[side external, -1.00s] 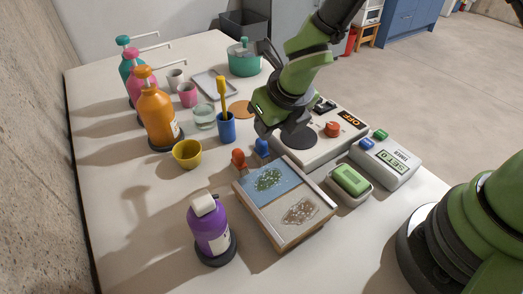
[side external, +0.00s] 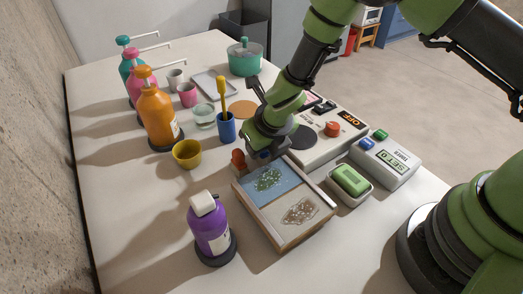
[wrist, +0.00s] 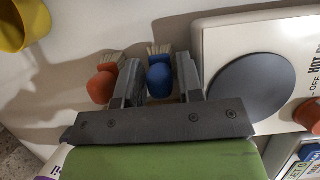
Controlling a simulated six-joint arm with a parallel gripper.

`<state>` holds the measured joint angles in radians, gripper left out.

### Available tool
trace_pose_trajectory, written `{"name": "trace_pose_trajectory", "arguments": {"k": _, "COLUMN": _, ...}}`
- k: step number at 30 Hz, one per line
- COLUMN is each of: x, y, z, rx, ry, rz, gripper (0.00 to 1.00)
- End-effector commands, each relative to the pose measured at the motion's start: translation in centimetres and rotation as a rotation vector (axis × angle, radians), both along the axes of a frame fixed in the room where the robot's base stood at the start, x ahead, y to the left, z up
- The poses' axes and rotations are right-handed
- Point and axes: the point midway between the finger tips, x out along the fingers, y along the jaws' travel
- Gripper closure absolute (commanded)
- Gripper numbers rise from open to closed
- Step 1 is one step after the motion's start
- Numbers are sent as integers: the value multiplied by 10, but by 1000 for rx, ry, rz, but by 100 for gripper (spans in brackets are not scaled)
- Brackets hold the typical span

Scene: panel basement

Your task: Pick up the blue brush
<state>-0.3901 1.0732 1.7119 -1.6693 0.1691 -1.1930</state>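The blue brush (wrist: 160,78) has a rounded blue handle and pale bristles; in the wrist view it lies between the two fingers of my gripper (wrist: 158,80). The fingers are apart, with a narrow gap visible on the right side of the brush. The orange-red brush (wrist: 103,83) is just outside the left finger, very close to it. In the side view my gripper (side external: 262,152) is low at the back edge of the tray and mostly hides the blue brush. The orange-red brush (side external: 237,158) shows to its left.
A two-part tray (side external: 287,243) with blue and pale halves stands in front of the brushes. A hot plate (side external: 318,143) is to the right, a yellow cup (side external: 187,154) to the left, and a blue cup with a yellow brush (side external: 226,128) behind. A purple bottle (side external: 210,228) stands front left.

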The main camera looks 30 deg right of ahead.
Motion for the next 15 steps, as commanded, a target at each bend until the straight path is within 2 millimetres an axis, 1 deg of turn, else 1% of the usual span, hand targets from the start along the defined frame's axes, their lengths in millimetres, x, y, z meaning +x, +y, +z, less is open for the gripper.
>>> {"name": "trace_pose_trajectory", "arguments": {"k": 3, "x": 0, "y": 0, "z": 0, "rx": 0, "ry": 0, "rz": 0, "gripper": 66}}
{"name": "trace_pose_trajectory", "arguments": {"k": 5, "x": 0, "y": 0, "z": 0, "rx": 0, "ry": 0, "rz": 0, "gripper": 80}}
{"name": "trace_pose_trajectory", "arguments": {"k": 6, "x": 0, "y": 0, "z": 0, "rx": 0, "ry": 0, "rz": 0, "gripper": 89}}
{"name": "trace_pose_trajectory", "arguments": {"k": 7, "x": 0, "y": 0, "z": 0, "rx": 0, "ry": 0, "rz": 0, "gripper": 96}}
{"name": "trace_pose_trajectory", "arguments": {"k": 15, "x": 0, "y": 0, "z": 1, "rx": 0, "ry": -1, "rz": 0, "gripper": 97}}
